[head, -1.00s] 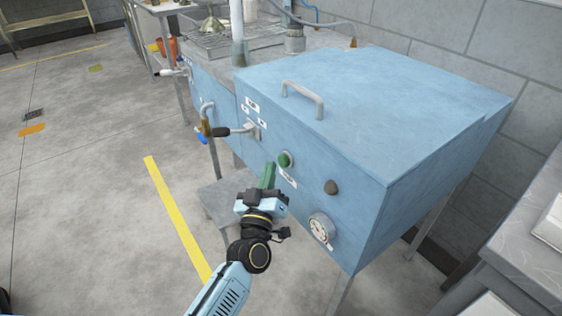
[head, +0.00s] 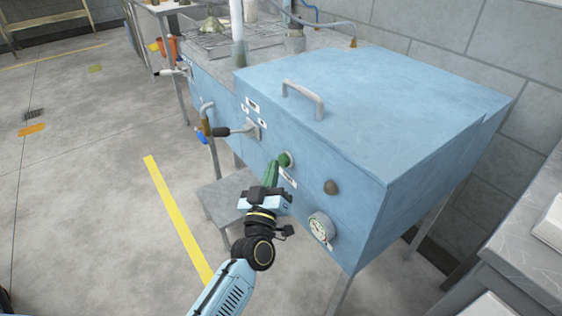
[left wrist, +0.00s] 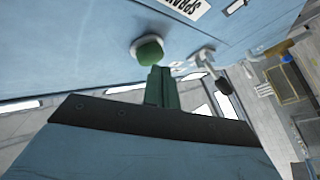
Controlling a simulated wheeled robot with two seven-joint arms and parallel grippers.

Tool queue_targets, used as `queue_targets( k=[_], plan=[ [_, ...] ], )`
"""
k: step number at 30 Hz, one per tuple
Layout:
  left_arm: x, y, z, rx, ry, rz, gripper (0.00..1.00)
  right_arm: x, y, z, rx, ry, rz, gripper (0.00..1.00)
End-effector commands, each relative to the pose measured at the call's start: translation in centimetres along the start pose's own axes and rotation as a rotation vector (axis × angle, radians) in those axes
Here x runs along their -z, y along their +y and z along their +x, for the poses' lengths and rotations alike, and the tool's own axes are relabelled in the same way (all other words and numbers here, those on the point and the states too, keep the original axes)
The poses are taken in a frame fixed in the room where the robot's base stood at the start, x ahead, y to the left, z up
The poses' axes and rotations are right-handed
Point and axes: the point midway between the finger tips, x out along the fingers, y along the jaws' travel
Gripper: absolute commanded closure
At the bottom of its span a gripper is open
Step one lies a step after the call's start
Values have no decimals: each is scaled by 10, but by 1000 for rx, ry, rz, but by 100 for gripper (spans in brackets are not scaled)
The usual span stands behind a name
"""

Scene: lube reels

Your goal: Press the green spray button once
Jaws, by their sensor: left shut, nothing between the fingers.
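The green spray button (head: 284,159) sits in a pale round collar on the front of the blue cabinet (head: 330,155). It also shows in the left wrist view (left wrist: 150,51), below a label that reads "SPRA" in part. My left gripper (head: 272,170) is shut and empty, with its green fingers pointing up at the cabinet front. In the head view its tips are just below and left of the button. In the left wrist view the fingertips (left wrist: 160,72) lie close beside the button; I cannot tell whether they touch it. My right gripper is not in view.
A dark knob (head: 331,187) and a round gauge (head: 321,228) are right of the button on the same front. A lever with a black handle (head: 222,132) juts out at the left. A grey step (head: 222,203) stands below. The floor at left is open.

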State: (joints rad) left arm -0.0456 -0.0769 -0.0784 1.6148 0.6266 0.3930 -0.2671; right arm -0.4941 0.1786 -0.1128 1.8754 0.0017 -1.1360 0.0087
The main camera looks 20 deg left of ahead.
Motion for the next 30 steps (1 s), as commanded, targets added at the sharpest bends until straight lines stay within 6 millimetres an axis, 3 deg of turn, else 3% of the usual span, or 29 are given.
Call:
queue_targets(
  k=[30],
  plan=[
    [-4, 4, 6, 0, 1, 0, 100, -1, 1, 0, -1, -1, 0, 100]
  ],
)
